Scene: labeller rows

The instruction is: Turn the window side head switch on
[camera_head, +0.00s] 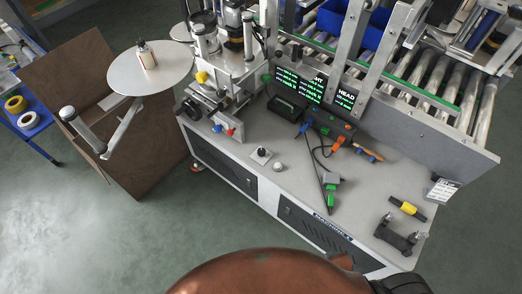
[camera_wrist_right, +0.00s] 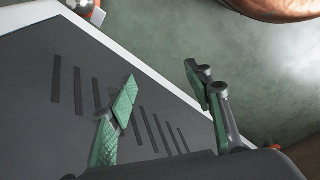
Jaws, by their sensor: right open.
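I cannot tell which control is the window side head switch. On the grey bench top, a small plate with a black switch knob (camera_head: 262,153) stands near the front edge, beside a pale round knob (camera_head: 278,167). Dark display panels with green text stand behind, and one reads HEAD (camera_head: 345,98). A dark control box (camera_head: 331,124) with an orange part sits below them. My right gripper (camera_wrist_right: 162,86) is open and empty in the right wrist view, its green-padded fingers in front of a dark slotted cabinet panel (camera_wrist_right: 60,125). My left gripper is not in view.
A roller conveyor (camera_head: 430,75) with a blue bin (camera_head: 375,25) runs along the back. A yellow-and-black tool (camera_head: 407,208) and a dark bracket (camera_head: 398,237) lie at the bench's right. The labeller's round disc (camera_head: 125,75) overhangs the left. Bench middle has free room.

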